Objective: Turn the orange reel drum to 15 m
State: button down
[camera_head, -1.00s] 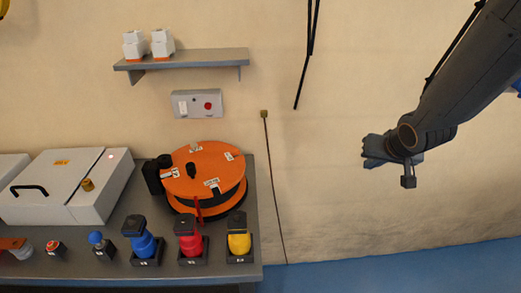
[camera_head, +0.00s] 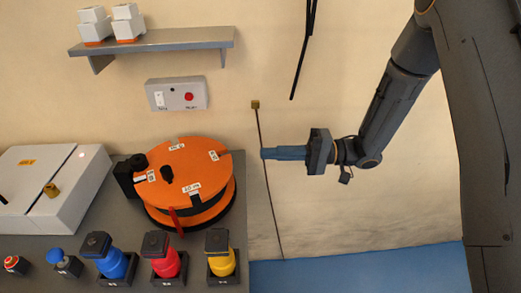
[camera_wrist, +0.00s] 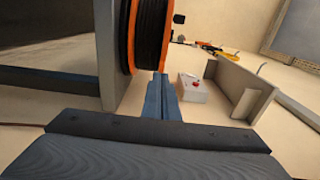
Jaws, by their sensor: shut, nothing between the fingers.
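The orange reel drum (camera_head: 207,156) lies flat on the bench at its right end, with several white labels and a black knob (camera_head: 166,174) on its top face. A red pointer (camera_head: 176,221) stands at its front edge, close to a label that seems to read 10 m. My gripper (camera_head: 264,153) is shut and empty in the air to the right of the drum, its fingers pointing left, apart from it. In the wrist view the fingers (camera_wrist: 161,85) show ahead, and the drum's edge with dark windings (camera_wrist: 149,35) appears beyond them.
Blue, red and yellow bottles (camera_head: 221,257) stand along the bench front. A white box (camera_head: 60,190) is at left. A shelf (camera_head: 160,42) and a control box with a red button (camera_head: 178,94) are on the wall.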

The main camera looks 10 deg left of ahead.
jog(key=p+x, duration=0.2)
jog(key=x, duration=0.6)
jog(key=shift+a+p, duration=0.3)
jog(key=shift+s, duration=0.2)
